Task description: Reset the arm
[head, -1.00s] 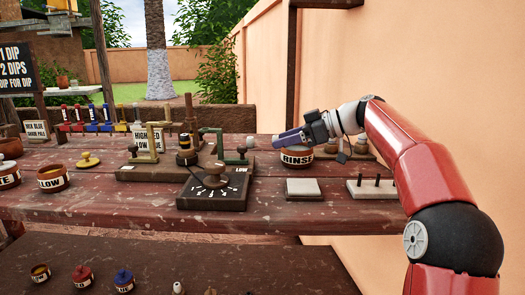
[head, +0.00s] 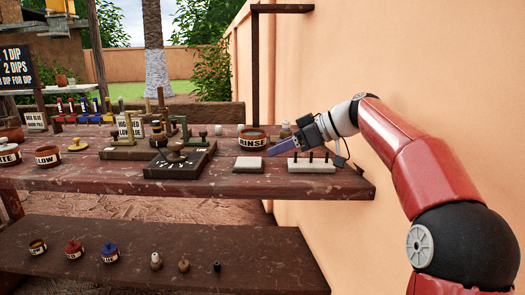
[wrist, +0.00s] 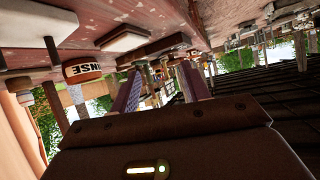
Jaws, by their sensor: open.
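My gripper (head: 285,147) is at the right end of the wooden table in the head view, in front of the RINSE bowl (head: 252,140) and over the area between it and the pegged white block (head: 311,165). In the wrist view my gripper (wrist: 160,85) shows two separated fingers with nothing between them. It is open and empty. The red arm reaches in from the right. The wrist view is turned over, with the RINSE bowl (wrist: 83,72) upside down to the left of the fingers.
The table (head: 215,187) carries a dark dial box (head: 180,162), a plain white tile (head: 248,165), a LOW bowl (head: 47,157) and a yellow lid (head: 77,145). A lower shelf (head: 150,270) holds several small pots. An orange wall (head: 400,90) stands close on the right.

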